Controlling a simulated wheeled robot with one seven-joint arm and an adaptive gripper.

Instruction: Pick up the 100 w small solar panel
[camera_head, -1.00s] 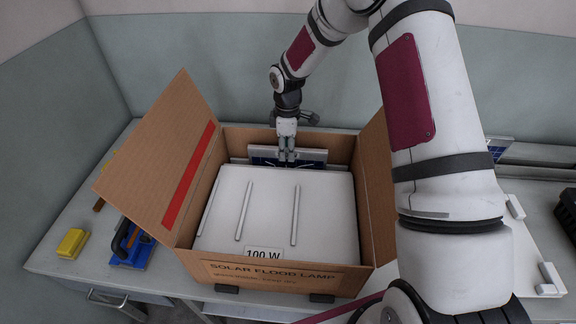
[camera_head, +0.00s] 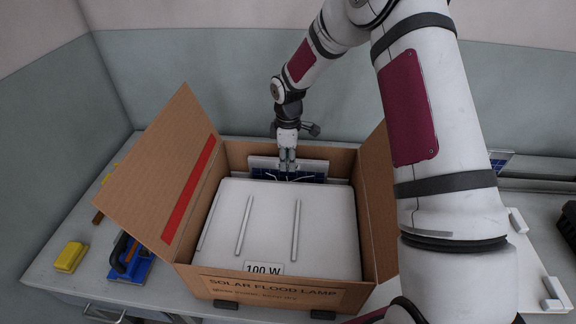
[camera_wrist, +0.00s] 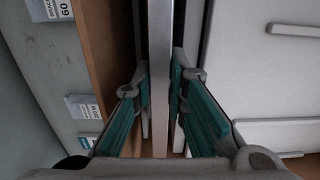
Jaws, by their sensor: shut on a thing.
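The small solar panel (camera_head: 316,168) stands on edge at the back inside the cardboard box, a blue cell face in a light frame. My gripper (camera_head: 287,163) reaches down from above and is shut on its upper edge. In the wrist view, my gripper (camera_wrist: 161,95) has its teal-padded fingers on both sides of the panel's thin grey edge (camera_wrist: 160,40). The panel's lower part is hidden behind the white housing. I cannot tell whether it touches the box floor.
A white housing labelled 100 W (camera_head: 275,225) fills most of the cardboard box (camera_head: 245,287). Open flaps stand left and right. A yellow block (camera_head: 70,257) and a blue tool (camera_head: 130,260) lie left. White parts (camera_head: 530,260) lie right.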

